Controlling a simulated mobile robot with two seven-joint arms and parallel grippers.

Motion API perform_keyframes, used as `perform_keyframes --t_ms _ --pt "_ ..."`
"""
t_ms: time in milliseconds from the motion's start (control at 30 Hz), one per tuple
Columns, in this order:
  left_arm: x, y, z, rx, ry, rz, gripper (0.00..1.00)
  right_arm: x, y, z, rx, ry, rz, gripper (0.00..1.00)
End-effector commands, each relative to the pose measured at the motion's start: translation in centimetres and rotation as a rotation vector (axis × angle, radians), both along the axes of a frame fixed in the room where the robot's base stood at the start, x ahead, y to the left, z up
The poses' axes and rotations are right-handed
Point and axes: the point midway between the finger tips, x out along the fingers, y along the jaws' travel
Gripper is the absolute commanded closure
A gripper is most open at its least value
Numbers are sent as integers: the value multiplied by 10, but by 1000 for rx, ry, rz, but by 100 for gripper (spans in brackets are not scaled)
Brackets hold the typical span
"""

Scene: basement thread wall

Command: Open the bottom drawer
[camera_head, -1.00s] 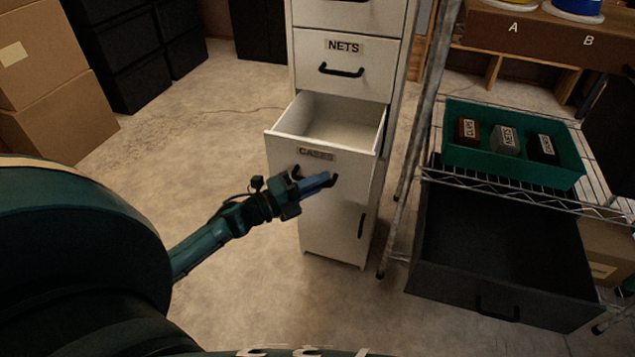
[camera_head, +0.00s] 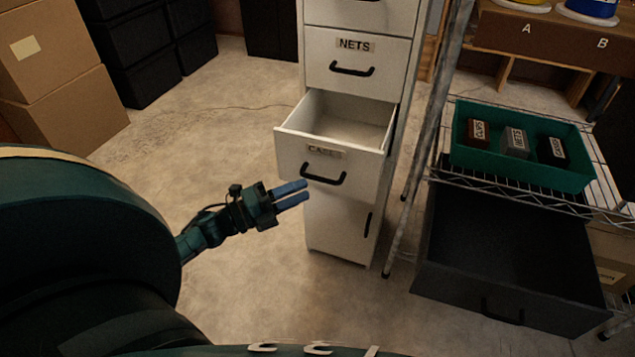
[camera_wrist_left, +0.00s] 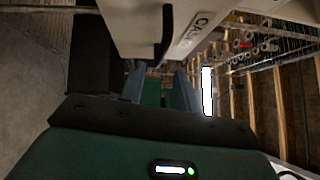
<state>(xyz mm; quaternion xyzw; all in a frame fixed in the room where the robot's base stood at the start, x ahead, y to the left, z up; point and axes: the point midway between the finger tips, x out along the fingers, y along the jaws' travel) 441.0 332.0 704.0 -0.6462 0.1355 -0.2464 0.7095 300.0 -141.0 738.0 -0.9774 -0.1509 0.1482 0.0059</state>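The bottom drawer (camera_head: 296,157) of the white cabinet, labelled CASES, stands pulled out, and its visible inside is empty. Its black handle (camera_head: 324,175) is on the front. The drawer front also shows in the left wrist view (camera_wrist_left: 205,14). My left gripper (camera_head: 292,194) is in front of and just below the handle at its left end. Its two blue fingers are apart with nothing between them, and the handle is free of them. My right gripper is in neither view.
Below the drawer is a white cabinet door (camera_head: 338,226) with a vertical handle. The NETS drawer (camera_head: 360,65) above is shut. At right, a wire shelf bears a green tray (camera_head: 468,152) with small labelled boxes, above a dark open drawer (camera_head: 470,275). Cardboard boxes (camera_head: 75,110) stand at left.

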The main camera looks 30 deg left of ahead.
Motion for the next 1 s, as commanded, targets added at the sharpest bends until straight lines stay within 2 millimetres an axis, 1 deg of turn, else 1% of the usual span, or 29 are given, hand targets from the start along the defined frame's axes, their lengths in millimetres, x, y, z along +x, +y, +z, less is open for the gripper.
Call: perform_keyframes --t_ms 33,100,200,333,500,1000 --pt "-11 6 -2 1 3 0 68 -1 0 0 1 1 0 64" --pt "-23 14 -4 1 3 0 68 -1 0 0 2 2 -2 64" --pt "-36 22 -5 0 0 0 68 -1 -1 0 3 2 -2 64" --pt "-46 29 -6 -1 -2 0 68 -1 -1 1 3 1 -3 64" --pt "-51 32 -7 -1 -2 -1 68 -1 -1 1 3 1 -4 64" --pt "-50 31 -7 -3 -1 -1 68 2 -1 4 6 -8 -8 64"
